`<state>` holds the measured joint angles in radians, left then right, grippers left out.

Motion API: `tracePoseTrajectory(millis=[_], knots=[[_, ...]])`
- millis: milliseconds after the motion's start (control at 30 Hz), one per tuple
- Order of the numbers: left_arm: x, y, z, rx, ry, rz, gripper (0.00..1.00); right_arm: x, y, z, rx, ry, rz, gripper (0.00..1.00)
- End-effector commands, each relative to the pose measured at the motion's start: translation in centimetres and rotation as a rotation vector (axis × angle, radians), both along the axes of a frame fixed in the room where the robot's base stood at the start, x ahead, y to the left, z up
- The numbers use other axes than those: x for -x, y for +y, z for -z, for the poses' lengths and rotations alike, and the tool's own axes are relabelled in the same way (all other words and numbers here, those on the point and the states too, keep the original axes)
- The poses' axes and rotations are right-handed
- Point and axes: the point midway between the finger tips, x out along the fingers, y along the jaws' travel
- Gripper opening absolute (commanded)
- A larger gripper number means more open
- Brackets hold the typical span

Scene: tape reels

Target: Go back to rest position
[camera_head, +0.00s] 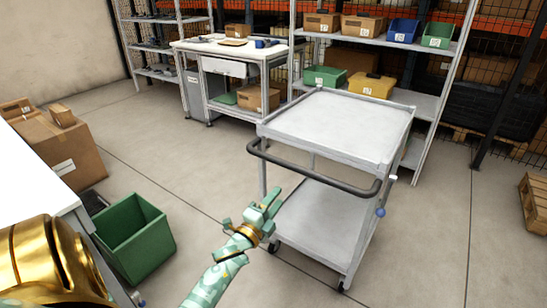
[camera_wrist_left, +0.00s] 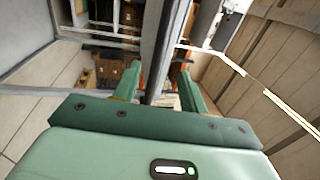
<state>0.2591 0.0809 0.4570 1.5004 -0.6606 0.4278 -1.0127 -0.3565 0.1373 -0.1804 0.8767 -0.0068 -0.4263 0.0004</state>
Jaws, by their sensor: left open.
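My left arm comes in from the bottom of the head view. Its green left gripper (camera_head: 268,203) is open in front of the grey cart (camera_head: 335,125), near the cart's left front leg. In the left wrist view the two green fingers (camera_wrist_left: 160,88) stand apart. A grey post shows between them in the picture; I cannot tell whether it lies between the fingers or behind them. I see nothing held. My right gripper is not in view.
The cart's top and lower shelf are empty, and its dark handle (camera_head: 310,172) faces me. A green bin (camera_head: 135,238) stands on the floor at the left beside a white table (camera_head: 35,165). A workbench (camera_head: 235,48) and loaded shelves stand at the back.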

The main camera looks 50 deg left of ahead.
Motion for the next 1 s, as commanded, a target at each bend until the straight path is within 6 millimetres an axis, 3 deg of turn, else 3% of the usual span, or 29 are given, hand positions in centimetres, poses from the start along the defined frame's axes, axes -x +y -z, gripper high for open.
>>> tracePoseTrajectory(millis=[467, 600, 667, 767, 800, 867, 1000], knots=[[0.0, 0.0, 0.0, 0.003, 0.0, 0.001, 0.42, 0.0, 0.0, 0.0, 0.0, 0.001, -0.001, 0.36], [0.0, 0.7, 1.1, 0.134, 0.016, -0.016, 0.42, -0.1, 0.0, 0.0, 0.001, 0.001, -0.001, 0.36], [0.1, 1.0, 4.4, 0.312, 0.073, -0.046, 0.42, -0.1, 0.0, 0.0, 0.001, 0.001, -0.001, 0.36], [1.7, -0.7, 12.2, 0.589, 0.225, -0.097, 0.42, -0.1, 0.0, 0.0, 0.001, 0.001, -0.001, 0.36], [3.1, -1.7, 15.5, 0.681, 0.294, -0.123, 0.42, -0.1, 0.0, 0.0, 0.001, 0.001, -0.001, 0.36], [5.8, -3.3, 20.3, 0.796, 0.4, -0.171, 0.42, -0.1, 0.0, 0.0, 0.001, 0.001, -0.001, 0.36], [14.1, -6.9, 29.6, 0.99, 0.64, -0.305, 0.42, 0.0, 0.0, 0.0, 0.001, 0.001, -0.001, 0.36]])
